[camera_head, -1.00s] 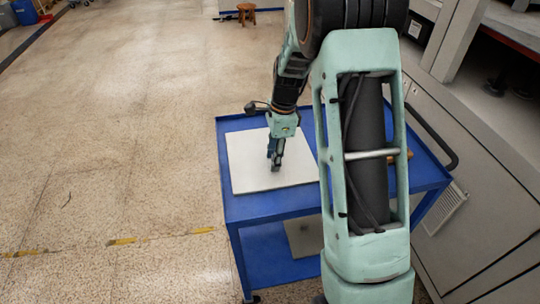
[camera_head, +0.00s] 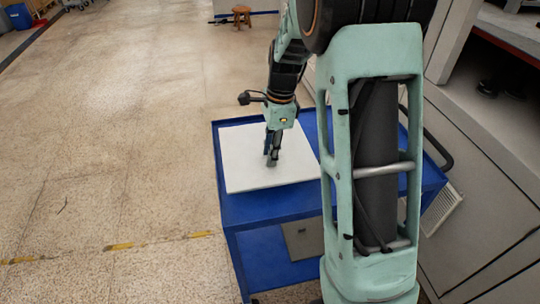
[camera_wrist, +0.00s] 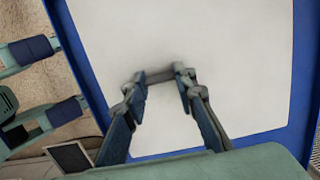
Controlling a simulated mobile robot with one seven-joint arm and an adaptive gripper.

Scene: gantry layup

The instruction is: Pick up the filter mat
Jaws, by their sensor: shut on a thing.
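The filter mat (camera_head: 246,166) is a flat white square panel over the top of the blue cart (camera_head: 232,213). It appears level and slightly above the cart top. My gripper (camera_head: 272,160) points down at the middle of the mat and is shut on it. In the wrist view, both fingers of my gripper (camera_wrist: 164,76) reach the mat's surface (camera_wrist: 240,60), with a short grey bar between the fingertips. What exactly the fingertips grip is too small to tell.
A brown stool (camera_head: 242,14) stands far back. A grey cabinet (camera_head: 485,165) stands close to the right of the cart. A flat grey piece (camera_head: 303,240) lies on the cart's lower shelf. The floor to the left is open.

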